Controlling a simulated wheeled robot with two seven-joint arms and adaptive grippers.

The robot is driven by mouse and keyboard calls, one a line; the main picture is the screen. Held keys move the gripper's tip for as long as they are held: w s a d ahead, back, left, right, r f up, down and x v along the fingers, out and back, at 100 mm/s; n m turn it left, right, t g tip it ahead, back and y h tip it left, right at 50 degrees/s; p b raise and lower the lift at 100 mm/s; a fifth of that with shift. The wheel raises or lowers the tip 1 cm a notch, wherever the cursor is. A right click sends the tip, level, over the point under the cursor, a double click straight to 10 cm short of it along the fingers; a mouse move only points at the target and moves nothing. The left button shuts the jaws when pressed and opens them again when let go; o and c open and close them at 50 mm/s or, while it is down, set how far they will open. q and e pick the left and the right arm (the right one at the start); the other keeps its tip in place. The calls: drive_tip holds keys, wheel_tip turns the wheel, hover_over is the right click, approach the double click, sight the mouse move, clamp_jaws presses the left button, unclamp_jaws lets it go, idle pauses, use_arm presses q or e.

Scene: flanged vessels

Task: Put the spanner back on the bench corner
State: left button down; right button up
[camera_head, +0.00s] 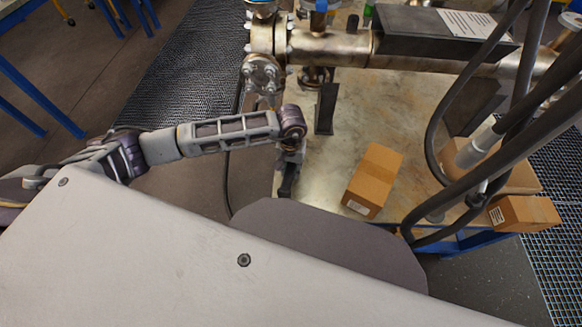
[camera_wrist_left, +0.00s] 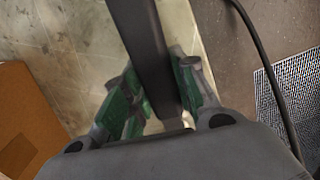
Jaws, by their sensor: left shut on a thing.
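The spanner (camera_wrist_left: 150,50) shows in the left wrist view as a dark, flat bar running up from between the green-padded fingers. My left gripper (camera_wrist_left: 160,95) is shut on it. In the head view my left gripper (camera_head: 289,168) points down over the near left corner of the bench (camera_head: 315,175). The spanner is hard to tell from the dark gripper there. Whether it touches the bench top cannot be told. My right gripper is not in view.
A cardboard box (camera_head: 373,181) lies on the bench right of my gripper. A dark upright plate (camera_head: 326,108) and flanged metal pipework (camera_head: 330,47) stand behind. Thick dark hoses (camera_head: 500,150) cross the right side. Bare bench top lies between gripper and box.

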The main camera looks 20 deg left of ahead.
use_arm(q)
drive_tip(key=shift+f, duration=0.2)
drive_tip(key=c, duration=1.1)
unclamp_jaws()
drive_tip(key=shift+o, duration=0.7)
drive_tip(key=o, duration=0.4)
drive_tip(key=shift+r, duration=0.1)
drive_tip(key=shift+r+p, duration=1.45)
drive_tip(key=shift+r, duration=1.9)
